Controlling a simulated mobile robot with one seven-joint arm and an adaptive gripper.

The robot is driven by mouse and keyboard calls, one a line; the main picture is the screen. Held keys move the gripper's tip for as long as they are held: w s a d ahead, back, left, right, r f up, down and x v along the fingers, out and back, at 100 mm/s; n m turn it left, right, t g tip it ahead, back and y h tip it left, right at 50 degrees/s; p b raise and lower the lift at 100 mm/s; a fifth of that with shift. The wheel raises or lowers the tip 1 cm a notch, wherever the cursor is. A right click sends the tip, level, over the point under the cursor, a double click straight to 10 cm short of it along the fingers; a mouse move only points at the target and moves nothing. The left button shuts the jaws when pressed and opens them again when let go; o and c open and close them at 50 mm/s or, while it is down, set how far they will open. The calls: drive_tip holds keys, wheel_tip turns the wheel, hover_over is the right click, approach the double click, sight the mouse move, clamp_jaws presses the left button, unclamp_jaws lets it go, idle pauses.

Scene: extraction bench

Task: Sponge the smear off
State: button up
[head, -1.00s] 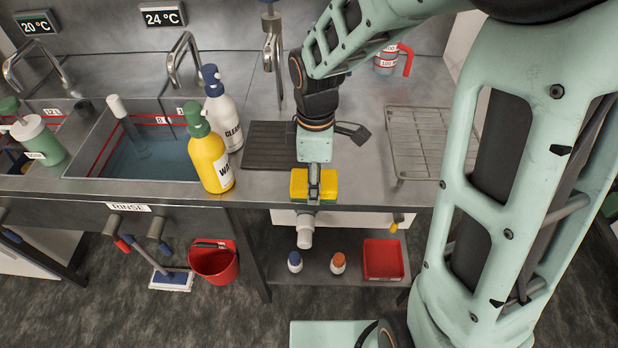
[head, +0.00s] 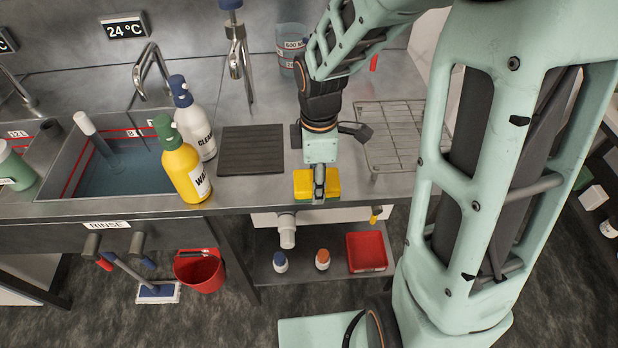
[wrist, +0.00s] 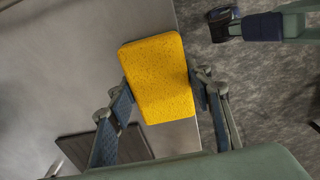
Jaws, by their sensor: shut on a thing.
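A yellow sponge with a thin green layer (head: 305,187) is held in my gripper (head: 319,186), at the front edge of the steel counter. In the wrist view the sponge (wrist: 160,78) shows its yellow face between the two fingers (wrist: 163,97), which press on its sides. It overlaps the counter's edge in that view, with floor to its right. I cannot tell whether the sponge touches the counter. I cannot make out a smear in either view.
A yellow bottle (head: 181,165) and a white cleaner bottle (head: 194,120) stand left, beside the sink (head: 60,160). A black ribbed mat (head: 252,150) lies left of my gripper. A wire rack (head: 392,140) is to the right.

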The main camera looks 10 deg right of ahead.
sight(288, 191)
drive_tip(key=shift+s+d+f, duration=0.15)
drive_tip(key=shift+d, duration=0.85)
drive_tip(key=shift+a, duration=1.1)
drive_tip(key=shift+w+a+r, duration=0.1)
drive_tip(key=shift+a, duration=1.4)
drive_tip(key=shift+w+a+r, duration=0.1)
drive_tip(key=shift+a, duration=1.4)
drive_tip(key=shift+a+f+b, duration=0.15)
drive_tip(key=shift+a+b, duration=0.2)
drive_tip(key=shift+a, duration=1.55)
drive_tip(key=shift+d, duration=0.1)
drive_tip(key=shift+d+p, duration=0.65)
drive_tip(key=shift+d, duration=1)
drive_tip(key=shift+s+d+p, duration=0.1)
drive_tip(key=shift+d+p, duration=0.4)
drive_tip(key=shift+d, duration=1.8)
drive_tip(key=shift+s+d+p, duration=0.1)
drive_tip(key=shift+d+p, duration=0.65)
drive_tip(key=shift+d, duration=1.25)
